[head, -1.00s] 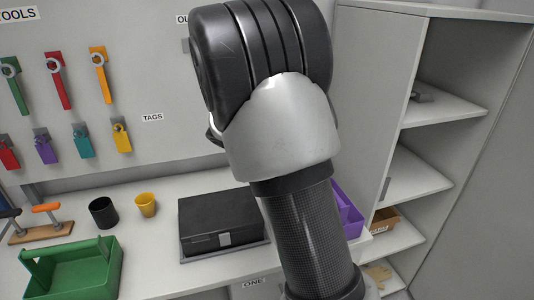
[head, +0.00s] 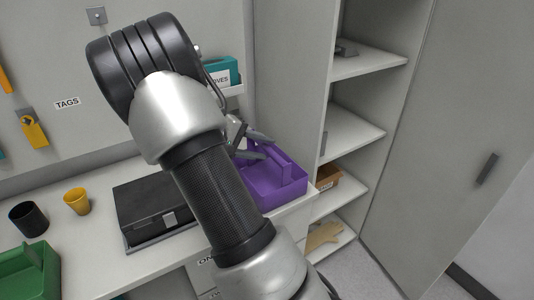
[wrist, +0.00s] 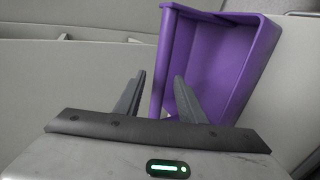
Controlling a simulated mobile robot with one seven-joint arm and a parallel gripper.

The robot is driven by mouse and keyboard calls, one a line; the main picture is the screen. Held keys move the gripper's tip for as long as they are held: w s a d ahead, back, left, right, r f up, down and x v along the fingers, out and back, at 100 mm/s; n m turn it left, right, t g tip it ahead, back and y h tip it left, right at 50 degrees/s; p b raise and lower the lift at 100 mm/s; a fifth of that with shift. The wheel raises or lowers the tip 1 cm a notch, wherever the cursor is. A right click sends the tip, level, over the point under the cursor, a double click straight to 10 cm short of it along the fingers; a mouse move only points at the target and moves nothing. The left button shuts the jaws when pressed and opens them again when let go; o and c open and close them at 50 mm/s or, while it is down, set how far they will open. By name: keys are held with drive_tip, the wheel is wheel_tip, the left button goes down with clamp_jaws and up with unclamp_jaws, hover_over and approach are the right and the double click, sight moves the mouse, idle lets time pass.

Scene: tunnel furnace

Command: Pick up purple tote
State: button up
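The purple tote (head: 270,184) stands at the right end of the white counter, partly hidden behind my arm in the head view. In the wrist view the purple tote (wrist: 236,62) fills the upper right. My gripper (head: 262,146) is at the tote's left and upper side in the head view. In the wrist view my gripper (wrist: 160,92) has its two fingers apart, one left of the tote's near wall and one overlapping the tote's inside. I cannot tell whether either finger touches it.
A black case (head: 150,210) lies on the counter left of the tote. A yellow cup (head: 77,201), a black cup (head: 28,219) and a green tote (head: 30,275) stand further left. An open shelf unit (head: 350,135) borders the right. A teal box (head: 222,72) sits behind my arm.

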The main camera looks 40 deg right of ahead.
drive_tip(key=shift+d+f, duration=0.4)
drive_tip(key=shift+d, duration=0.2)
clamp_jaws()
drive_tip(key=shift+r, duration=0.1)
wheel_tip(320, 180, up, 3)
drive_tip(key=shift+f+p, duration=0.2)
drive_tip(key=shift+p, duration=0.3)
drive_tip(key=shift+f, duration=0.1)
